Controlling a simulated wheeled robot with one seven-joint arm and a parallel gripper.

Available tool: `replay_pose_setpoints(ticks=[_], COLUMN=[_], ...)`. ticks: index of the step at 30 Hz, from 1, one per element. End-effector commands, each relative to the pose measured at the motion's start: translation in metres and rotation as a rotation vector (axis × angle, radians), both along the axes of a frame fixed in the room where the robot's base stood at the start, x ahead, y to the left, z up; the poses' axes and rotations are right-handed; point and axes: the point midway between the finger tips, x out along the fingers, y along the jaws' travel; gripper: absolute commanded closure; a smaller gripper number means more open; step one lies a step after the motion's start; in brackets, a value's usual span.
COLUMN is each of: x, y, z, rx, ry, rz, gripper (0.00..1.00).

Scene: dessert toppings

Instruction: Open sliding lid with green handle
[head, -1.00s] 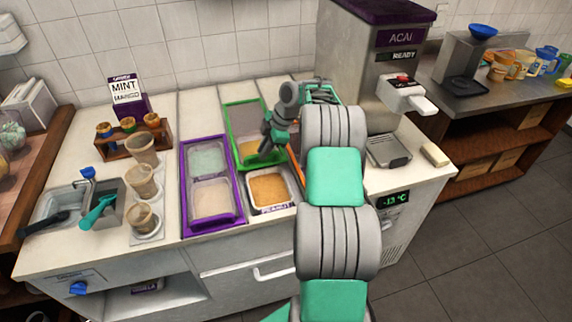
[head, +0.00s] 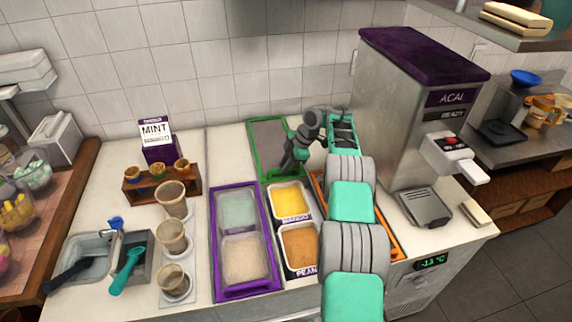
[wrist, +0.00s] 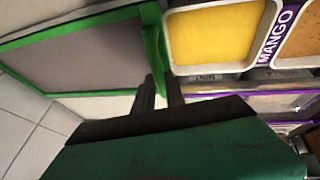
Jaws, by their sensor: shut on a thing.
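The sliding lid with a green frame (head: 254,151) and a grey panel lies at the back of the counter, behind the yellow mango tub (head: 291,203). The mango tub is uncovered. In the wrist view the green lid frame (wrist: 60,27) fills the upper left, and its green handle edge (wrist: 152,50) runs beside the mango tub. My gripper (head: 287,170) is at the lid's front edge, shut on the green handle. Its dark fingers also show in the wrist view (wrist: 160,92), partly hiding the grip.
A purple-framed lid (head: 217,240) covers two tubs to the left. A peanut tub (head: 300,246) sits open in front of the mango. An orange frame (head: 388,243) lies to the right, partly behind my arm. The acai machine (head: 400,110) stands to the right.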

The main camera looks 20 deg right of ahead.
Motion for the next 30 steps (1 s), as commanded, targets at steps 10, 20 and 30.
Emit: replay_pose_setpoints(ticks=[10,20,30], x=[0.0,-0.001,-0.011], y=[-0.001,-0.002,-0.018], z=[0.0,0.0,0.041], rx=[0.0,0.001,-0.001], ry=[-0.001,0.0,-0.002], rz=[0.0,-0.003,-0.004], gripper=[0.77,0.63,0.63])
